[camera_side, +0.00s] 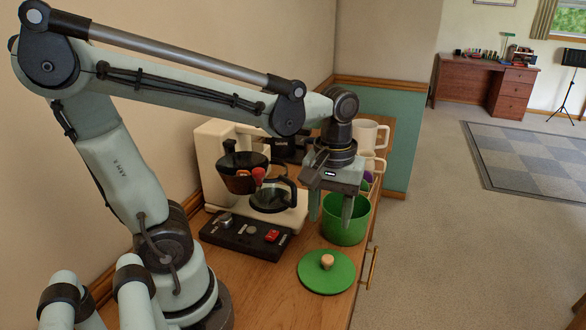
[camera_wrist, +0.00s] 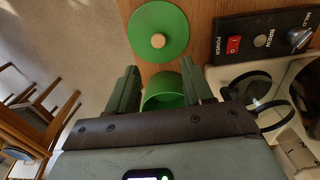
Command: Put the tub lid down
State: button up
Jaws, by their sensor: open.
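The green round tub lid (camera_side: 313,279) with its pale wooden knob (camera_side: 327,261) lies flat on the wooden top, in front of the green tub (camera_side: 344,228). In the wrist view the lid (camera_wrist: 174,21) is at the top, knob up, with nothing gripping it. The tub (camera_wrist: 163,83) shows partly between my fingers, its lower part hidden by my gripper. My gripper (camera_side: 331,220) points down with its fingers apart and empty, at the tub and behind the lid. Its fingers (camera_wrist: 160,78) are clear of the knob.
A cream coffee maker (camera_side: 215,140) with a glass pot (camera_side: 272,196) and black control panel (camera_side: 245,236) stands left of the lid. White mugs (camera_side: 368,135) are behind the tub. The top's right edge, with a brass rail (camera_side: 371,268), runs close beside the lid.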

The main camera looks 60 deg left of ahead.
jog(key=m+t, duration=0.2)
jog(key=m, duration=0.1)
jog(key=w+m+t, duration=0.1)
jog(key=m+t, duration=0.1)
jog(key=m, duration=0.1)
jog(key=m+t, duration=0.3)
jog(key=shift+w+d+r, duration=0.15)
jog(key=shift+d+r, duration=0.1)
jog(key=shift+r, duration=0.05)
